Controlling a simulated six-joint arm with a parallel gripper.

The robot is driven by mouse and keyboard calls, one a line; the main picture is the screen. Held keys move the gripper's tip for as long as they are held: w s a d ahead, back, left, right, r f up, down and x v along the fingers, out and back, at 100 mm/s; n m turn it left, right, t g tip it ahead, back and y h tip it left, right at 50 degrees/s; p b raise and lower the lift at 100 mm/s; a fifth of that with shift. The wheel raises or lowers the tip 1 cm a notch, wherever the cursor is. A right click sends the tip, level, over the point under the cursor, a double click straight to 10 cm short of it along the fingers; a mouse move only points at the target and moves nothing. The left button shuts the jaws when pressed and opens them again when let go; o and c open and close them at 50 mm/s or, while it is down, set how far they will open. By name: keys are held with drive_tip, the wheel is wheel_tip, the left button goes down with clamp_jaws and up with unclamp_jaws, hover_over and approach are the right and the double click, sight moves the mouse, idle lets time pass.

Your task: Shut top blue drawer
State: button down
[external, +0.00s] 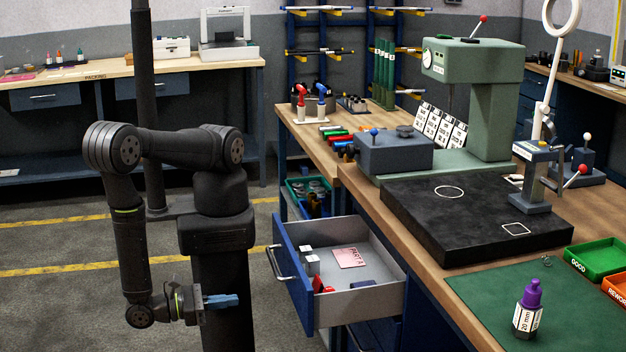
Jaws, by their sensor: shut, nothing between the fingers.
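The top blue drawer (294,272) stands open, pulled out to the left from under the wooden workbench. Its blue front carries a metal bar handle (273,263). Inside its grey tray are a pink card (348,257), small grey and white blocks and a red item. My gripper (236,300) is low at the left of the drawer front, apart from it, with its blue fingers together, empty and pointing right. The underside of the drawer and part of the cabinet are hidden.
A black slab (470,222) and a green press (490,95) stand on the workbench (425,268). A purple-capped bottle (528,310) stands on a green mat (485,318).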

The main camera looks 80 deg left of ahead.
sight(297, 293)
drive_tip(key=w, duration=1.4)
drive_tip(key=shift+f, duration=0.1)
drive_tip(key=w, duration=2.1)
drive_tip(key=shift+w, duration=1)
drive_tip(key=shift+d, duration=0.1)
drive_tip(key=s, duration=1.4)
drive_tip(key=shift+s, duration=0.3)
drive_tip(key=shift+w, duration=0.1)
drive_tip(key=shift+w, duration=6.95)
